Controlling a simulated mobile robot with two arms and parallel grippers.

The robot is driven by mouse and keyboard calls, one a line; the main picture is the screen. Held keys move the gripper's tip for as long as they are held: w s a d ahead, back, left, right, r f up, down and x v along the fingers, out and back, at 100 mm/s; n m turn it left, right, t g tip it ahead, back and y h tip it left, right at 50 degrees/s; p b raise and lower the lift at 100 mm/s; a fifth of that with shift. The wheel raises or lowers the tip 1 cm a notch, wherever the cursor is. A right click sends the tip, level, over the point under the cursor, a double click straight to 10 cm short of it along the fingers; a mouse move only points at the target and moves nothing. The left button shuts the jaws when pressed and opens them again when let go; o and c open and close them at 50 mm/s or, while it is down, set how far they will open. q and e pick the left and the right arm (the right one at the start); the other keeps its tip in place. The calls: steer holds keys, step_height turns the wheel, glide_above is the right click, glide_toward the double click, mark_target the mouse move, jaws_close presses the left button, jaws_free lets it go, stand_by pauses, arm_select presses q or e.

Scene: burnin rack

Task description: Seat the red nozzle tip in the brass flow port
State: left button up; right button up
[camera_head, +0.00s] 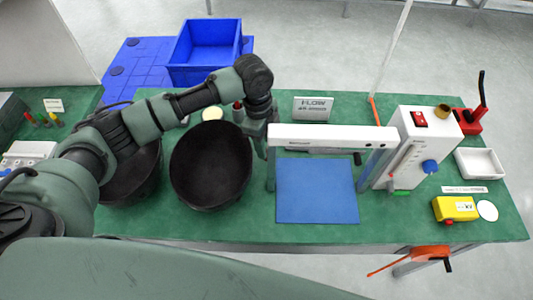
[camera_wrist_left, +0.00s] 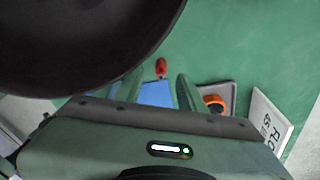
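A small red piece that looks like the nozzle tip (camera_wrist_left: 161,68) shows between and beyond the fingers in the left wrist view. In the head view a small red item (camera_head: 238,105) stands beside my left wrist, partly hidden. My left gripper (camera_head: 262,138) hangs over the table just right of a black bowl; in the wrist view its two fingers (camera_wrist_left: 158,92) are apart, with nothing clearly held. The brass flow port (camera_head: 442,111) is a round brass fitting on top of the white machine (camera_head: 403,150) at the right. My right gripper is not in view.
Two black bowls (camera_head: 210,168) stand left of my gripper. A white crossbar (camera_head: 332,136) spans above a blue mat (camera_head: 316,196). A white tray (camera_head: 480,163) and yellow box (camera_head: 455,208) lie right. The front-left table strip is clear.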

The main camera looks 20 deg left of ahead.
arm_select(q)
steer(key=shift+d+f, duration=0.2)
steer(key=shift+f, duration=1.3)
jaws_close()
steer(key=shift+r, duration=0.15)
step_height(320, 180, up, 20)
steer(key=b, duration=0.2)
steer(key=s+a+n, duration=0.2)
steer(key=s+n, duration=0.3)
steer(key=n, duration=0.4)
steer(key=s+a+n+t+y, duration=0.1)
steer(key=s+n, duration=0.3)
steer(key=n, duration=0.6)
steer(key=shift+s+a+t, duration=0.3)
steer(key=shift+s+a, duration=0.1)
steer(key=shift+a, duration=0.15)
